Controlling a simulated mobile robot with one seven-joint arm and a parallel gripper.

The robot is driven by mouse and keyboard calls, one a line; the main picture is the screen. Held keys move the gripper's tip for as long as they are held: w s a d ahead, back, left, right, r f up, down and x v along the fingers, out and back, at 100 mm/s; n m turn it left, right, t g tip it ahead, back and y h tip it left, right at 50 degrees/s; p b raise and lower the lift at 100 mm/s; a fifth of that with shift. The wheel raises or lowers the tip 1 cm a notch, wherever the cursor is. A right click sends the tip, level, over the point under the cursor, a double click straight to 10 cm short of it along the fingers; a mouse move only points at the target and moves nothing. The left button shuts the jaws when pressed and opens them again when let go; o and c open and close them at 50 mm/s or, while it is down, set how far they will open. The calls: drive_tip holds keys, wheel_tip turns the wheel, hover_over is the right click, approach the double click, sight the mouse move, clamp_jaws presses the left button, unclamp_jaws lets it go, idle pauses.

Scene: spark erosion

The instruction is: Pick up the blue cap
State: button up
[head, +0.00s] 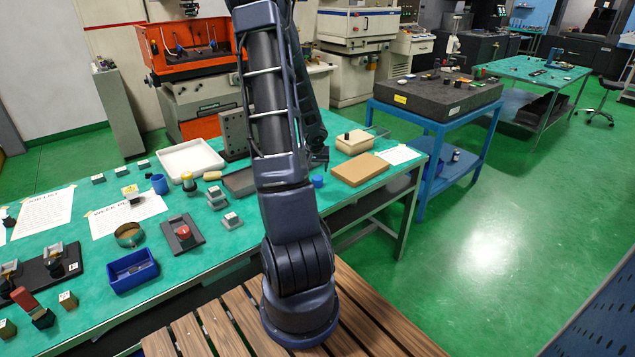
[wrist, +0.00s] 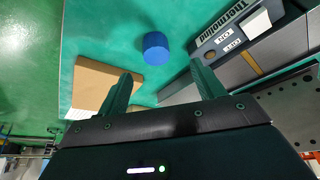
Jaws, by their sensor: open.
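The blue cap (head: 318,181) is a small, short blue cylinder on the green table, just right of my arm in the head view. In the wrist view the blue cap (wrist: 155,47) stands clear of other things, ahead of the gap between my fingers. My gripper (wrist: 163,74) is open and empty, with one finger on each side of the picture's middle. In the head view my gripper (head: 321,158) is small and dark, partly hidden by my arm, above and close to the cap. The cap is not touched by the fingers in the wrist view.
A flat brown box (head: 360,169) lies right of the cap. A beige box (head: 354,142) stands behind it. A dark grey tray (head: 240,183) is left of my arm. In the wrist view a labelled grey case (wrist: 240,35) stands close right of the cap.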

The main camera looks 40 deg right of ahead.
sight(317, 178)
drive_tip(key=shift+x, duration=2.4)
drive_tip(key=shift+w+d+f, duration=0.1)
drive_tip(key=shift+d+f, duration=0.25)
drive_tip(key=shift+f, duration=0.25)
drive_tip(key=shift+w+d+f, duration=0.1)
drive_tip(key=shift+d+f, duration=0.3)
drive_tip(key=shift+f, duration=0.25)
drive_tip(key=shift+x, duration=1.1)
drive_tip(key=c, duration=1.1)
drive_tip(key=shift+o, duration=0.2)
drive_tip(key=shift+r, duration=0.1)
wheel_tip(317, 178, up, 20)
